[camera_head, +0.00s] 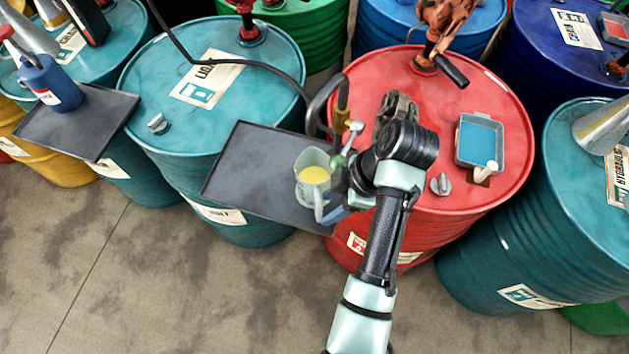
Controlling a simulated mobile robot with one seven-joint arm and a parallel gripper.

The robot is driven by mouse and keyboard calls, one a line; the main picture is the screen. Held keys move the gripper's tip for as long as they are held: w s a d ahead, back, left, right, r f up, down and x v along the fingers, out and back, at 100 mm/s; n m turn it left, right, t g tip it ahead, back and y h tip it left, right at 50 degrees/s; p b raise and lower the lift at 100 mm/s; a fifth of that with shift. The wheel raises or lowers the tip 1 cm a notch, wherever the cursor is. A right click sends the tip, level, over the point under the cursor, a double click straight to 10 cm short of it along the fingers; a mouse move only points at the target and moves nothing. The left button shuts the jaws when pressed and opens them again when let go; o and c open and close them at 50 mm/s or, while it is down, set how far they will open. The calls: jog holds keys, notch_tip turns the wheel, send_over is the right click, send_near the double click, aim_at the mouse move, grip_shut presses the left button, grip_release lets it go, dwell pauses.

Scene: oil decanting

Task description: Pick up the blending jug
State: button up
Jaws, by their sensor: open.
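The blending jug (308,188) is a clear grey jug with yellow liquid in it. It stands upright on a dark tray (240,183) fixed between a teal drum and the red drum, near the tray's right end. Its handle points toward the front. My gripper (338,190) is at the jug's right side, close to the handle, and open. My wrist and arm hide part of the gripper and the tray's right end. I cannot tell whether the fingers touch the jug.
A red drum (490,90) carries a blue-filled pan (480,140) and a hand pump (440,30). A black hose arches over the teal drum (150,80) behind the tray. A blue bottle (50,82) stands on another tray (100,130) at left. The concrete floor in front is clear.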

jog(key=shift+x, duration=2)
grip_shut()
jog(key=shift+r, duration=0.1)
